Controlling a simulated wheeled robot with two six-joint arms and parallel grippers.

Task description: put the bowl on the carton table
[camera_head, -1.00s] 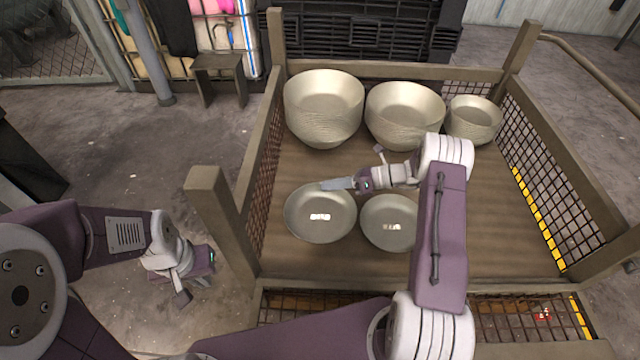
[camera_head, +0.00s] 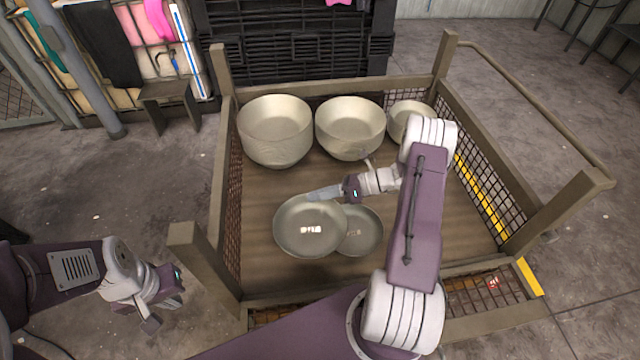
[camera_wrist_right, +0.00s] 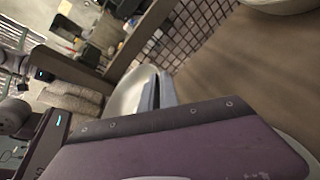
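A grey-green bowl (camera_head: 292,237) is at the front left of the brown mesh-sided cart (camera_head: 330,292). My right gripper (camera_head: 322,193) is closed on its far rim. The bowl overlaps a second shallow bowl (camera_head: 366,240) in the picture and seems raised off the cart floor. In the right wrist view, the fingers (camera_wrist_right: 155,92) are at the pale bowl (camera_wrist_right: 130,92), partly hidden behind my wrist. My left gripper (camera_head: 168,303) hangs outside the cart at the left, apart from any bowl; its fingers are unclear. I cannot tell which surface is the carton table.
Two large bowl stacks (camera_head: 275,140) (camera_head: 350,135) and a smaller one (camera_head: 408,120) stand along the cart's back. Corner posts (camera_head: 195,250) and mesh walls rise around it. A small stool (camera_head: 170,95) and a black crate (camera_head: 295,45) stand behind. Grey floor lies left and right.

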